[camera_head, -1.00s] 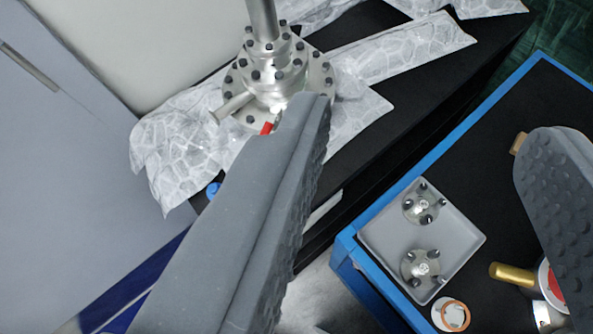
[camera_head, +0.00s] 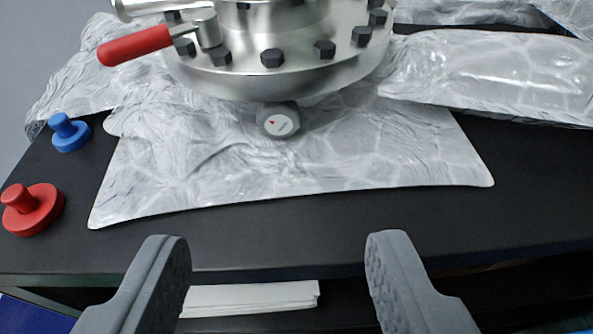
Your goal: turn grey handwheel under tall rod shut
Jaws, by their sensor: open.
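The tall rod above the flange is out of the picture now. My gripper (camera_head: 280,245) is open and empty, its two grey fingers apart below the knob in the picture and in front of the black bench edge. Nothing touches the knob.
A red-handled lever (camera_head: 135,46) sticks out left of the flange. A blue knob (camera_head: 69,132) and a red knob (camera_head: 31,208) stand on the black bench (camera_head: 330,225) at left. Crinkled silvery wrap (camera_head: 225,160) lies under the flange. White sheets (camera_head: 250,298) lie below the bench edge.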

